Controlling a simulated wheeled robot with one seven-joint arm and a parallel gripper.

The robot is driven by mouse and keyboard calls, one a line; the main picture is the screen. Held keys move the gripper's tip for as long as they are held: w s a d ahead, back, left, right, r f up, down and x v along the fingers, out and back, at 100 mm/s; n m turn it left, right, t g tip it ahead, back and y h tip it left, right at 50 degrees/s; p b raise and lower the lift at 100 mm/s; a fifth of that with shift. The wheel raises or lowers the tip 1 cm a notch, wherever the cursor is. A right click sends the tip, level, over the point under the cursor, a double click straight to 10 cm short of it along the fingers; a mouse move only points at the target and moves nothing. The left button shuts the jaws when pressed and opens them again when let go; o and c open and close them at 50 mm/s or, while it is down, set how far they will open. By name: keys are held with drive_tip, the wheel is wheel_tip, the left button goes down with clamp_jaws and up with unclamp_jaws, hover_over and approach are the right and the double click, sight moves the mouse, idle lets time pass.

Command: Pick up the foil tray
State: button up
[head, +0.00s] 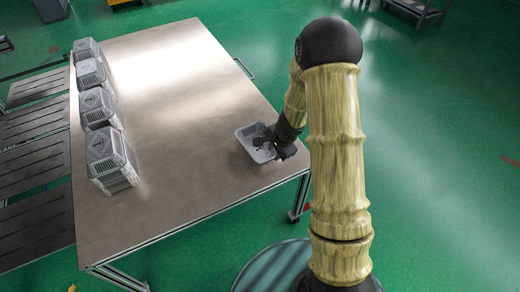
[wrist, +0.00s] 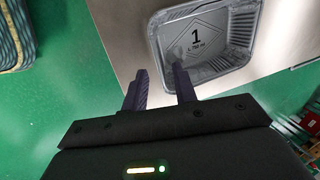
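The foil tray (head: 246,131) is a shallow silver container lying on the metal table near its right front corner. In the wrist view the foil tray (wrist: 218,68) faces up, empty, with a "1" marked on its base. My gripper (head: 276,150) is at the tray's right side in the head view, partly covering it. In the wrist view my gripper (wrist: 160,72) has its two dark fingers apart with nothing held. One fingertip overlaps the tray's near left corner and the other lies outside the rim. I cannot tell whether they touch it.
Several stacks of foil containers (head: 106,158) stand in a row along the table's left edge. The metal table (head: 185,95) is bare in the middle. Slatted dark racks (head: 32,160) lie to its left. Green floor (head: 435,130) is open on the right.

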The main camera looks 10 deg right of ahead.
sight(262, 155)
drive_tip(key=shift+w+f, duration=0.2)
drive_tip(key=shift+f, duration=0.45)
drive_tip(key=shift+b+x, duration=1.05)
drive_tip(key=shift+x, duration=1.55)
drive_tip(key=shift+w+d+f+b, duration=0.1)
drive_tip(key=shift+d+f+b, duration=0.1)
drive_tip(key=shift+b, duration=0.1)
clamp_jaws()
